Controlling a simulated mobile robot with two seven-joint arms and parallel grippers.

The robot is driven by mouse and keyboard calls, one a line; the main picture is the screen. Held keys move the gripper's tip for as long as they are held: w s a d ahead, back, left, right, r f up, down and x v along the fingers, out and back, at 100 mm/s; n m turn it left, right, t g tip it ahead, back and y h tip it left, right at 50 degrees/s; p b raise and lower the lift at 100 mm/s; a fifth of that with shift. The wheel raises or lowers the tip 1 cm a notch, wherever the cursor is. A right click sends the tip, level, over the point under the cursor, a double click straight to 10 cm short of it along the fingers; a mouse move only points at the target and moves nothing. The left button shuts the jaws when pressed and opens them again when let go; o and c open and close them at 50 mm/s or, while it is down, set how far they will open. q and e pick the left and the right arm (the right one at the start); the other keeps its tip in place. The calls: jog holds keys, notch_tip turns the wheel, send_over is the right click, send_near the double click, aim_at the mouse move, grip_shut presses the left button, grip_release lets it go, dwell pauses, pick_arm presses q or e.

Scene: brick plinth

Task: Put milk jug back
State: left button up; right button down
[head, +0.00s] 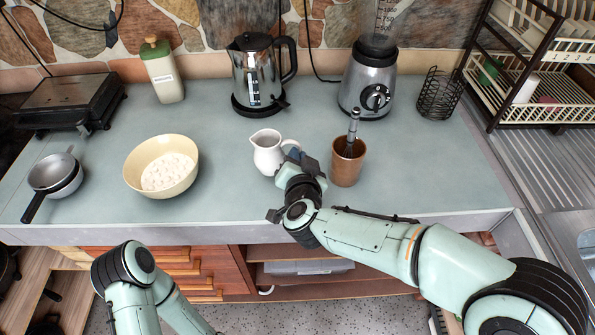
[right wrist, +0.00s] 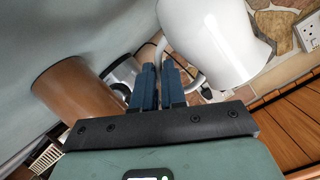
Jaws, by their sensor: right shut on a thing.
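The white milk jug (head: 267,155) is upright at the front middle of the grey counter (head: 230,200), its spout to the left. My right gripper (head: 297,157) is on its right side, at the handle. In the right wrist view the jug (right wrist: 215,40) is at upper right, and the narrow dark fingers of my right gripper (right wrist: 160,85) are shut on its handle. I cannot tell whether its base touches the counter. My left arm shows at the bottom left, but its gripper is out of view.
A brown cup (head: 347,165) with a whisk stands just right of my right gripper. A cream bowl (head: 162,167) is to the left. The kettle (head: 260,75) and blender (head: 368,85) stand behind. Counter between bowl and jug is clear.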

jog(key=shift+f+b, duration=0.45)
jog(key=shift+f, duration=1.3)
jog(key=shift+f, duration=0.1)
jog(key=c, duration=1.2)
grip_release()
jog(key=shift+f, duration=0.1)
jog(key=shift+r, duration=0.25)
jog(key=p+v, duration=0.1)
jog(key=v, duration=1.1)
jog(key=shift+f+p, duration=0.1)
jog(key=shift+p, duration=0.2)
jog(key=shift+s, duration=0.1)
